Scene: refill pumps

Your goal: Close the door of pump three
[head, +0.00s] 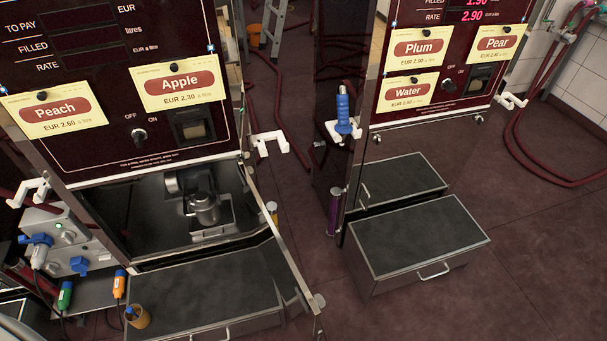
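The left pump, with Peach and Apple cards (180,83), has an open lower compartment (150,215). A metal canister (204,208) stands inside it. A narrow door panel (279,228) stands swung out at the right side of this opening, seen nearly edge-on, with a round knob (320,300) near its outer end. The right pump, with Plum, Pear and Water cards (409,93), shows no open compartment. No pump number is readable, so I cannot tell which pump is three. Neither of my grippers shows.
Dark steps with handles stand before the left pump (205,297) and right pump (420,236). White hooks (270,142) stick out from the pump sides. Red hoses (545,165) lie at right. Floor between the pumps is mostly clear.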

